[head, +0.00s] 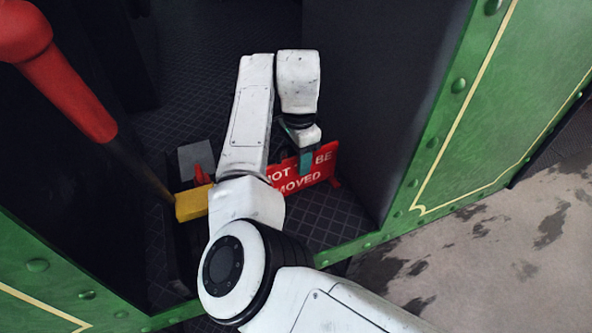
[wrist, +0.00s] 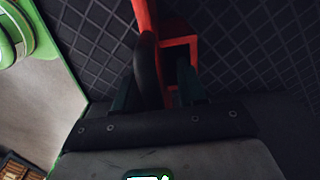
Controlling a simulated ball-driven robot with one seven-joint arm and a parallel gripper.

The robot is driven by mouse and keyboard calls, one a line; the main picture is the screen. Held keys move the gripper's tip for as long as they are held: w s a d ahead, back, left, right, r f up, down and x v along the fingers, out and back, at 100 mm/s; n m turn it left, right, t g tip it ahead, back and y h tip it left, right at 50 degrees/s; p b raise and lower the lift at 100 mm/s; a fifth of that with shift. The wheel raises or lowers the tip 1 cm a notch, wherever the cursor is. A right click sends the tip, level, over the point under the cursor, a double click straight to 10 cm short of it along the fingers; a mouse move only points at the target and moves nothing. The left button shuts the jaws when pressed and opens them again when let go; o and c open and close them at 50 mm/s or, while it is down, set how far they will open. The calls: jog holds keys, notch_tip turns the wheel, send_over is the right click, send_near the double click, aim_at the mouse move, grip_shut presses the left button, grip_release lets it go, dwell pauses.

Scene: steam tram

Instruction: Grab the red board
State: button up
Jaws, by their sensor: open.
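The red board (head: 326,168) with white lettering, of which "NOT BE MOVED" shows, stands tilted on the dark patterned floor. My arm hides its left part. My gripper (head: 304,155) is open at the board's upper edge, with a teal finger in front of the lettering. In the wrist view, the board (wrist: 146,18) shows nearly edge-on as a narrow red strip with a red frame-like part beside it. My gripper (wrist: 162,88) has its dark fingers on either side of these red parts. A dark rounded shape lies between the fingers; I cannot tell whether anything touches.
A large red-handled lever (head: 70,85) slants down at the left. A yellow block (head: 192,203) stands beside my arm. The green riveted wall (head: 490,110) and a dark panel (head: 375,90) bound the floor at the right. Paving lies outside.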

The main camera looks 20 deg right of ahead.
jog(key=shift+f, duration=0.1)
grip_shut()
dwell(0.3)
dwell(1.1)
